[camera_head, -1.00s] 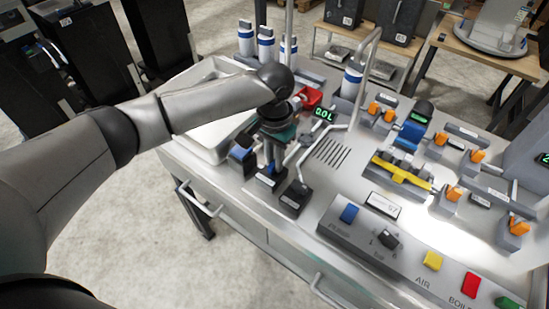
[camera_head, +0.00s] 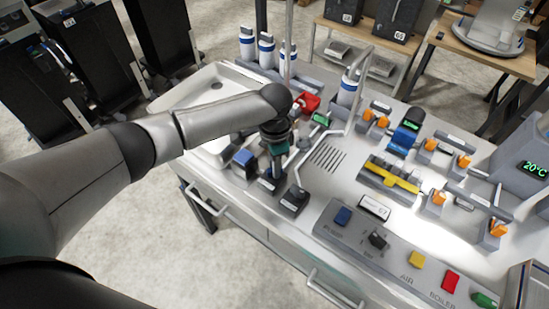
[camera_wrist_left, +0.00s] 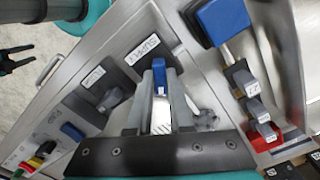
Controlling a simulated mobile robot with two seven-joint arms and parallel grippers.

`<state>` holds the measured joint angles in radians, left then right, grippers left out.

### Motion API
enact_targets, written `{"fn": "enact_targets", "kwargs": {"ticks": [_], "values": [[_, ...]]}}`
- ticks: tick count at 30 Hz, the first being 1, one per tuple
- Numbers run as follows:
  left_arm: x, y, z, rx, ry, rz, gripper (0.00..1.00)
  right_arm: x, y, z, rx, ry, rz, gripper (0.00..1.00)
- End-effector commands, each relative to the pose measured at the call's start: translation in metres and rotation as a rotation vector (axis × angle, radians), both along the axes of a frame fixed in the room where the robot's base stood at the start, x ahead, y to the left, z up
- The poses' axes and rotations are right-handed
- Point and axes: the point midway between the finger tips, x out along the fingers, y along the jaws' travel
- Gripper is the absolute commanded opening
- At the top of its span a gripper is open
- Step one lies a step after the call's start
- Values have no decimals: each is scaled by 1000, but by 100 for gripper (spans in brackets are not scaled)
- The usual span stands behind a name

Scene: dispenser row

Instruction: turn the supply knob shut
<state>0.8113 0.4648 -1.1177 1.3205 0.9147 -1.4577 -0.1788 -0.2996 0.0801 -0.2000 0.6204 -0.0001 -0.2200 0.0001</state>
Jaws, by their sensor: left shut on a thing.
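My left gripper (camera_head: 276,170) points down onto the supply block (camera_head: 267,184) near the front left of the bench. The left wrist view shows its two grey fingers (camera_wrist_left: 160,100) shut on the blue supply knob (camera_wrist_left: 159,72), one finger on each side. The label SUPPLY (camera_wrist_left: 143,47) shows on the dark block beside the knob. The fingers hide part of the knob, so its exact angle is unclear. My right gripper is not seen in the head view.
A black-knobbed block (camera_head: 294,199) stands close on the right of the gripper, a blue-topped block (camera_head: 243,160) on the left. A bent metal pipe (camera_head: 357,100) rises behind. A front panel holds a blue button (camera_head: 343,216) and coloured switches. A sink (camera_head: 190,95) lies back left.

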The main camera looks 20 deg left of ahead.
Motion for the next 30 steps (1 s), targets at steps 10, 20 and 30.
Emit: {"fn": "enact_targets", "kwargs": {"ticks": [10,20,30], "values": [[0,-1,2,-1,-1,-328,0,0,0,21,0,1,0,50],[1,-1,2,-2,-2,-638,0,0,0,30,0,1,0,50],[1,-1,1,-1,-3,-887,0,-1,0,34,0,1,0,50]]}}
